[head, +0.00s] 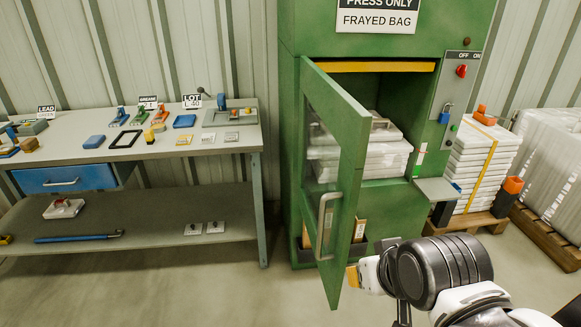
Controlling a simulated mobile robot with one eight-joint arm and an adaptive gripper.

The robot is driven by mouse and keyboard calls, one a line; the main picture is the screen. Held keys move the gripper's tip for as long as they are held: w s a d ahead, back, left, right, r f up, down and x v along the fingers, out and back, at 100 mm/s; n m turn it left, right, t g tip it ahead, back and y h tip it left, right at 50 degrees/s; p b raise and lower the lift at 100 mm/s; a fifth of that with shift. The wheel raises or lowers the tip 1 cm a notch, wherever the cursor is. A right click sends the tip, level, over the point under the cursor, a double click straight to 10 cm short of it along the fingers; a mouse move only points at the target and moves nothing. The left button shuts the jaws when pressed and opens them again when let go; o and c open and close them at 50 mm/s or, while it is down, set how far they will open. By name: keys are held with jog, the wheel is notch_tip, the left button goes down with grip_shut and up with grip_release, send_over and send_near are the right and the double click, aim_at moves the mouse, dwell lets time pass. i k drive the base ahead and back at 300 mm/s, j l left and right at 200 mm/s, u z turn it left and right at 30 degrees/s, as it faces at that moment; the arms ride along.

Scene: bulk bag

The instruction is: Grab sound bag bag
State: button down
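White folded bags (375,162) are stacked inside the green press cabinet (400,52), partly seen through its open glass door (340,165). Another stack of white bags (476,165) with a yellow strap stands on a pallet right of the cabinet. I cannot tell which bag is sound. A sign (378,17) on the cabinet reads "PRESS ONLY" and "FRAYED BAG". My gripper (358,277) is low in front of the cabinet, by the door's lower edge and apart from both stacks. Its fingers are small and partly hidden by my wrist, so their opening does not show.
The open door juts toward me, with a handle (325,225). A small shelf (436,190) sticks out right of the opening. A workbench (130,150) with tools stands left. A wrapped load (552,150) stands far right. The floor at lower left is clear.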

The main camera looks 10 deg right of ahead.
aim_at(382, 130)
jog(key=i+l, duration=0.4)
jog(key=l, duration=0.15)
jog(key=i+l, duration=0.4)
jog(key=l, duration=0.15)
jog(key=i+l, duration=0.4)
jog(key=l, duration=0.15)
jog(key=i+l, duration=0.4)
jog(key=l, duration=0.15)
